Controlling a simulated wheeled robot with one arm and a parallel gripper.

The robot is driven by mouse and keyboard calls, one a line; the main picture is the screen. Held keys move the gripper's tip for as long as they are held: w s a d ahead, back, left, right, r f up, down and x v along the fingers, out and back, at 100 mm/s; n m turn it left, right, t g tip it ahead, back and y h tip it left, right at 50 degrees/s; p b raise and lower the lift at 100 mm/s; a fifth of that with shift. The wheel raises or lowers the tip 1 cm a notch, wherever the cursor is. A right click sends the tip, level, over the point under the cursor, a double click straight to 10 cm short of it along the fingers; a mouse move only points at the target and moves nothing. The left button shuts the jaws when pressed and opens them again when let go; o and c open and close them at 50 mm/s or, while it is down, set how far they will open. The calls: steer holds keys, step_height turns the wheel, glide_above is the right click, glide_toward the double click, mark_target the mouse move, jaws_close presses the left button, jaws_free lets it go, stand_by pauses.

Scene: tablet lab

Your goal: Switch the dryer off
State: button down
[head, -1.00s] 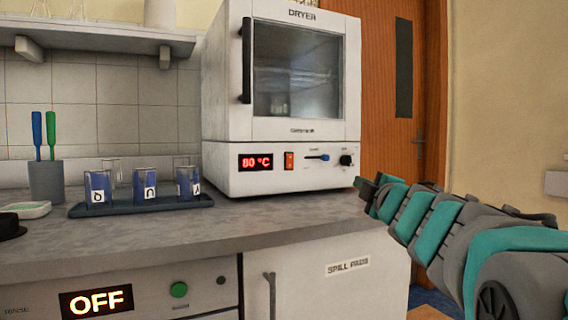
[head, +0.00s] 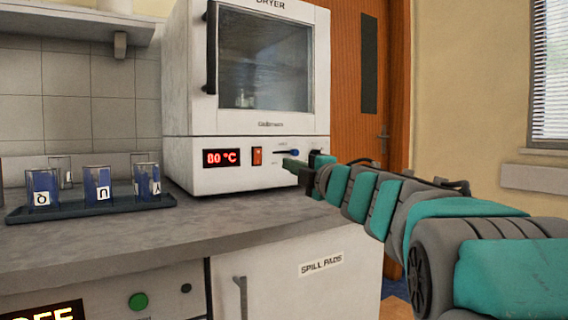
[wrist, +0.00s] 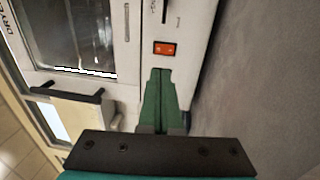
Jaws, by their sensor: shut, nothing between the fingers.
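The white dryer (head: 182,165) stands on the counter with its door shut. Its display (head: 221,158) is lit and reads 80 °C. The red rocker switch (head: 257,156) is right of the display; it also shows in the wrist view (wrist: 164,48), just beyond my fingertips. In the wrist view the green fingers (wrist: 160,74) point at the switch, with a small gap in the picture. Contact with the panel cannot be told.
A dark tray (head: 20,214) with several labelled blue beakers stands left of the dryer. The grey counter (head: 200,222) is clear in front of it. A dark knob (head: 318,158) is partly behind my gripper. A wooden door (head: 350,100) is behind.

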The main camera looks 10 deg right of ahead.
mark_target(259, 149)
steer(key=x, duration=1.2)
steer(key=shift+w+r, duration=0.15)
steer(key=shift+w, duration=0.05)
steer(key=shift+p, duration=0.45)
steer(key=r+p, duration=0.1)
steer(key=p, duration=0.1)
steer(key=shift+w+a+p, duration=0.1)
steer(key=shift+w+p, duration=0.05)
steer(key=shift+p, duration=0.2)
steer(key=g+p, duration=0.1)
steer(key=p, duration=0.2)
steer(key=shift+w+r+p, duration=0.1)
steer(key=shift+r+p, duration=0.05)
steer(key=shift+p, duration=0.6)
steer(key=shift+a, duration=0.1)
